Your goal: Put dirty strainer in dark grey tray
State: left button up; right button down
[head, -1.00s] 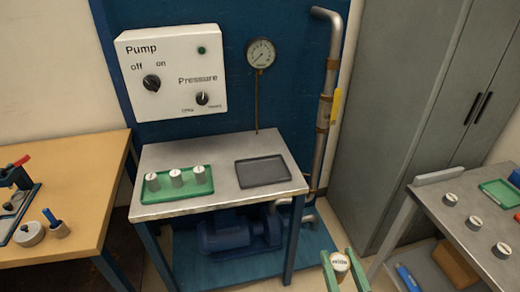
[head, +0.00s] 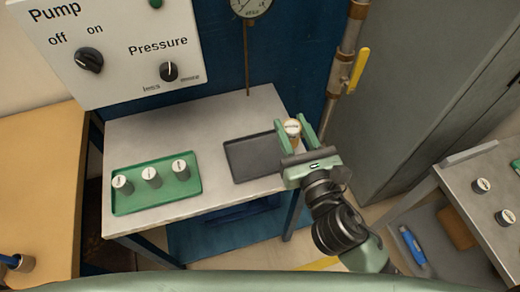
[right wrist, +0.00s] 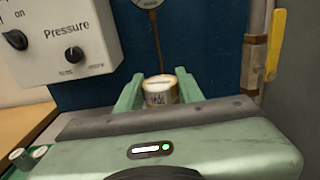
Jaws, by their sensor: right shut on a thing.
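My right gripper (head: 295,137) is shut on the dirty strainer (head: 292,127), a small cylinder with a pale labelled top and a brownish tint. It is held upright near the right edge of the metal table, just right of the dark grey tray. In the right wrist view the strainer (right wrist: 160,90) sits between the two green fingers. The dark grey tray (head: 236,166) lies on the table and looks empty, its right part partly hidden by the gripper. My left gripper is not in view.
A green tray (head: 150,206) with three grey strainers stands on the left of the metal table (head: 140,132). A pressure panel (head: 105,45) and a pipe with a yellow valve handle (head: 359,70) are behind. Another bench (head: 470,210) is at the right.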

jog(key=w+a+r+n+g+y+p, duration=0.1)
jog(key=w+a+r+n+y+p, duration=0.15)
jog(key=w+a, duration=0.35)
jog(key=y+b, duration=0.1)
jog(key=b, duration=0.6)
send_over(260, 156)
notch_tip(260, 156, down, 16)
jog(key=f, duration=0.1)
jog(key=shift+a+f+b, duration=0.1)
jog(key=shift+f+b, duration=1.45)
jog(key=shift+f, duration=0.45)
jog(key=shift+f+b, duration=0.25)
jog(key=shift+b, duration=0.05)
jog(key=c, duration=0.9)
grip_release()
jog(key=shift+r, duration=0.1)
